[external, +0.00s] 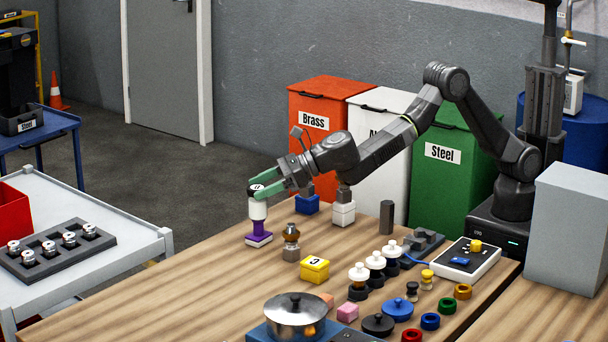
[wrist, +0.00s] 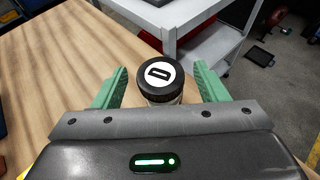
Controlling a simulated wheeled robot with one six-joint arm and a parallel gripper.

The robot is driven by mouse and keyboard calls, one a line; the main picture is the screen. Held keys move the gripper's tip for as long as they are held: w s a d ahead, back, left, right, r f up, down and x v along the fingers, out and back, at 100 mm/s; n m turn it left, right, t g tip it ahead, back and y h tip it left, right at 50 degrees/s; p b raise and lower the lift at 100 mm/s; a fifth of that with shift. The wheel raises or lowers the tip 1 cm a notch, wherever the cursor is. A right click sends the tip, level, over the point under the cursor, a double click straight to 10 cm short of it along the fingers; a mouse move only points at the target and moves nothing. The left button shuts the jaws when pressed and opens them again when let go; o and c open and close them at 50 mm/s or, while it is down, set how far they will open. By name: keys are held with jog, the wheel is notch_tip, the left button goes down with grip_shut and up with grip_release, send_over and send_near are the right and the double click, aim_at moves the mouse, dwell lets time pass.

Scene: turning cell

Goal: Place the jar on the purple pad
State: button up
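The jar (external: 258,210) is white with a black lid and a purple lower part. It stands upright over the purple pad (external: 259,241) near the table's far left edge, and looks to rest on it. In the wrist view the jar's black lid (wrist: 160,76) carries a white disc with a "D". My gripper (external: 266,184) is at lid height with its green fingers on either side of the lid. In the wrist view my gripper (wrist: 160,86) shows a gap between each finger and the lid, so it is open. The pad is hidden in the wrist view.
A brown-topped piece on a block (external: 291,241), a yellow "C" block (external: 314,270) and a blue block (external: 306,205) stand close to the pad. A steel pot (external: 295,312) and several knobs and rings fill the front. A white cart (external: 120,268) stands left of the table.

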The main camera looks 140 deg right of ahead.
jog(key=shift+r, duration=0.1)
jog(key=b+v, duration=0.2)
jog(key=v, duration=1)
jog(key=shift+b, duration=0.4)
jog(key=shift+d, duration=0.1)
